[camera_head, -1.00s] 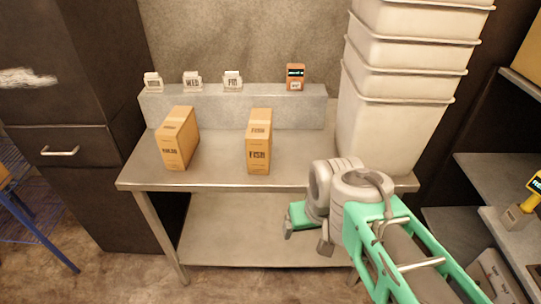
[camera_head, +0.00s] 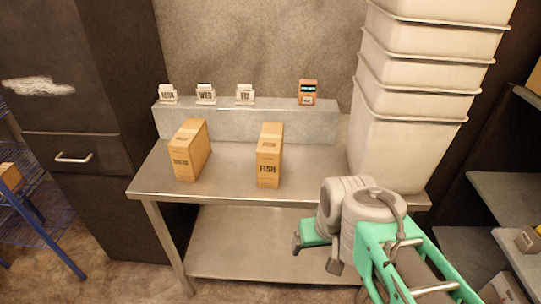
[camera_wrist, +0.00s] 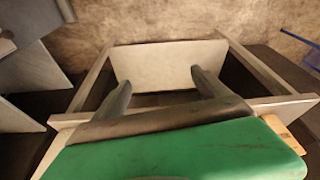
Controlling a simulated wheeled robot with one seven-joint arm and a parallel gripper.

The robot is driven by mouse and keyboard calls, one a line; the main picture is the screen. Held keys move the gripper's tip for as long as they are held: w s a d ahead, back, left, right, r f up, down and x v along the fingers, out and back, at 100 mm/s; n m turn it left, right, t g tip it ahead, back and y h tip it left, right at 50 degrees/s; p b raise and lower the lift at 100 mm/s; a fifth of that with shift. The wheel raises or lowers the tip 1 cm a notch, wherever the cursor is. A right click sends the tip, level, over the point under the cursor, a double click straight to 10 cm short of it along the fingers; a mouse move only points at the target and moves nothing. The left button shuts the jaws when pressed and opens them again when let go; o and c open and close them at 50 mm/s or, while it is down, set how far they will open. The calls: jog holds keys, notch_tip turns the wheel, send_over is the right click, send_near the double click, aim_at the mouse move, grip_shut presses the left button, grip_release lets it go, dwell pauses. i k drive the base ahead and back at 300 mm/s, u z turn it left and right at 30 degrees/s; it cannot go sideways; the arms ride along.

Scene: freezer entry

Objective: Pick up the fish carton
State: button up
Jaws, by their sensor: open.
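The fish carton (camera_head: 269,156) is a tan upright box labelled FISH, standing on the steel table (camera_head: 235,187) near its middle. A second tan carton (camera_head: 190,150) stands to its left; its label is hard to read. My gripper (camera_head: 315,258) is in front of the table's front edge, low and to the right of the fish carton, apart from it. In the wrist view my gripper (camera_wrist: 160,85) shows two spread fingers with nothing between them. A small tan piece at the right edge of that view cannot be identified surely.
A raised ledge (camera_head: 245,122) at the table's back holds small day-label blocks (camera_head: 206,94) and an orange device (camera_head: 308,92). Stacked white bins (camera_head: 400,130) stand at the table's right end. A dark cabinet (camera_head: 85,150) is at left, shelves (camera_head: 505,200) at right.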

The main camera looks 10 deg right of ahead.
aim_at(269, 152)
jog(key=k, duration=1)
jog(key=u, duration=1.7)
jog(key=i, duration=1.5)
jog(key=z, duration=1.5)
jog(key=i, duration=0.5)
jog(key=u, duration=0.05)
